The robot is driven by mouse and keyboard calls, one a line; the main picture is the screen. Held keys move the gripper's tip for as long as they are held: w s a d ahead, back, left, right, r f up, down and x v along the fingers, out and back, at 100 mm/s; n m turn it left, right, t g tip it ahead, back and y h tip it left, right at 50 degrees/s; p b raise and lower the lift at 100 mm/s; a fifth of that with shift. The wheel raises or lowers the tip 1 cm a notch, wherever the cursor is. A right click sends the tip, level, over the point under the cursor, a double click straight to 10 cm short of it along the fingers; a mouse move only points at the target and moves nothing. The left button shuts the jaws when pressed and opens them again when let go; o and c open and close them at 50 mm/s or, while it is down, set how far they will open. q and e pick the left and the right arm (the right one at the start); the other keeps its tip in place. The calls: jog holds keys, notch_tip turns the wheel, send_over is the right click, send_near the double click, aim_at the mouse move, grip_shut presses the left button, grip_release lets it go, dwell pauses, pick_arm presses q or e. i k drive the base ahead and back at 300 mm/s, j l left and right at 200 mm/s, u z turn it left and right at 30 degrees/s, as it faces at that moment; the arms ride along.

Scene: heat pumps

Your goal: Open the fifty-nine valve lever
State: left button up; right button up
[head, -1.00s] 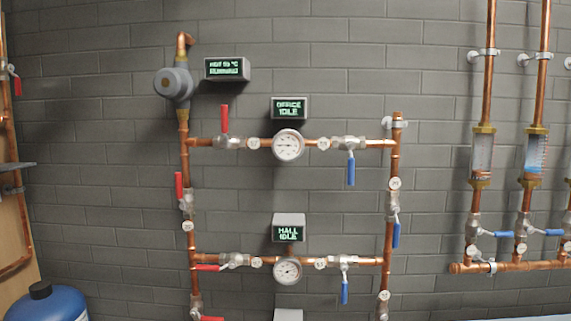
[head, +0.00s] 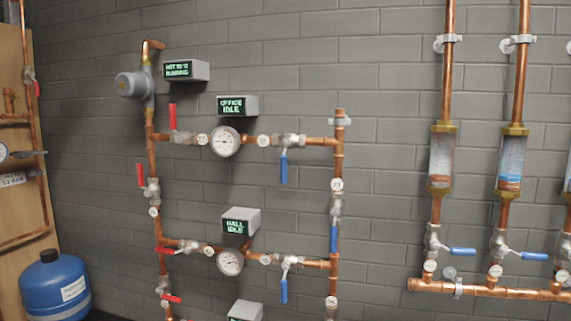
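Several valves with levers sit on a copper pipe frame on the wall, each near a small round white tag; I cannot read a fifty-nine on any tag. In the upper row a red lever (head: 172,117) points up and a blue lever (head: 284,168) hangs down. On the left pipe a red lever (head: 140,176) points up. On the right pipe a blue lever (head: 333,237) hangs down. In the lower row a red lever (head: 165,251) lies roughly along the pipe and a blue lever (head: 284,291) hangs down. Neither gripper is in view.
Displays read OFFICE IDLE (head: 237,106) and HALL IDLE (head: 240,222). Right, pipes with flow tubes (head: 442,160) carry valves with sideways blue levers (head: 463,251). A blue tank (head: 54,286) stands at lower left beside a wooden panel (head: 14,220).

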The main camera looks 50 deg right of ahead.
aim_at(286, 142)
jog(key=k+l, duration=0.5)
jog(key=k+l+u, duration=0.1)
jog(key=k+l, duration=0.4)
jog(key=k, duration=0.2)
